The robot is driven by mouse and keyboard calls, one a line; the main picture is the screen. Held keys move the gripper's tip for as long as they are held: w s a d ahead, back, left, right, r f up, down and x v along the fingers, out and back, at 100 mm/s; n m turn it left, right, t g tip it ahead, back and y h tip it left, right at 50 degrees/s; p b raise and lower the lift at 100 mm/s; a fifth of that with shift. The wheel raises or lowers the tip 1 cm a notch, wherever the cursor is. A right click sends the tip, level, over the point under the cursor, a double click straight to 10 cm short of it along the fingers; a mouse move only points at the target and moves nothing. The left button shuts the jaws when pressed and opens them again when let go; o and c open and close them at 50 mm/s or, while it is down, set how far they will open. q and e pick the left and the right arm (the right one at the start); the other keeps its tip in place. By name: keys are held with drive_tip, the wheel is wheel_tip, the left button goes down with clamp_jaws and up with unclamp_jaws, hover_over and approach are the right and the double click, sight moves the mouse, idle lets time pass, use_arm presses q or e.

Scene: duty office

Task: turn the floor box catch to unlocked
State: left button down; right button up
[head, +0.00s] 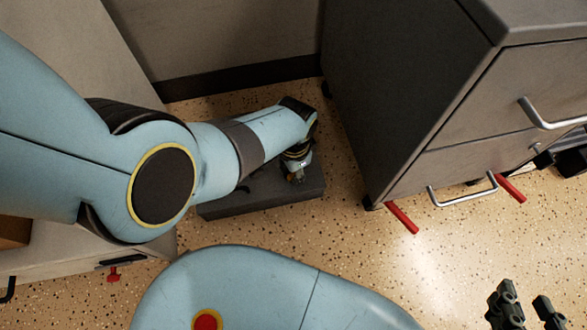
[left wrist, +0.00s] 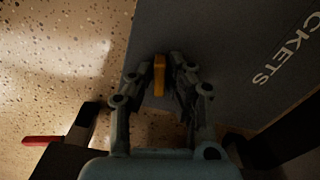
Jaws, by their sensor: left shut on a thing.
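The floor box (head: 240,203) is a low dark grey box on the speckled floor. In the left wrist view the floor box (left wrist: 222,60) shows pale lettering, partly cut off, ending in "CKETS". Its yellow catch (left wrist: 159,75) is a small upright bar near the box's edge. My left gripper (left wrist: 160,68) is shut on the catch, with a finger on each side. In the head view my left gripper (head: 296,172) reaches down onto the box, and my arm hides part of the box. My right gripper (head: 526,308) is open and empty over the floor at bottom right.
A grey drawer cabinet (head: 400,95) with metal handles stands close right of the box. Red bars (head: 402,217) stick out by its lower edge. A wall with dark skirting (head: 240,76) is behind. Speckled floor (head: 360,260) is clear in front of the cabinet.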

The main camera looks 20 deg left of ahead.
use_arm(q)
drive_tip(key=n, duration=0.7)
drive_tip(key=shift+p, duration=0.3)
drive_tip(key=n, duration=0.4)
drive_tip(key=shift+d, duration=0.15)
drive_tip(key=shift+n, duration=1.7)
use_arm(e)
drive_tip(key=shift+w+d+r+g, duration=0.1)
drive_tip(key=shift+w+r+g, duration=0.25)
drive_tip(key=shift+w, duration=0.3)
use_arm(q)
drive_tip(key=c, duration=1.3)
unclamp_jaws()
use_arm(e)
drive_tip(key=shift+s+f, duration=0.1)
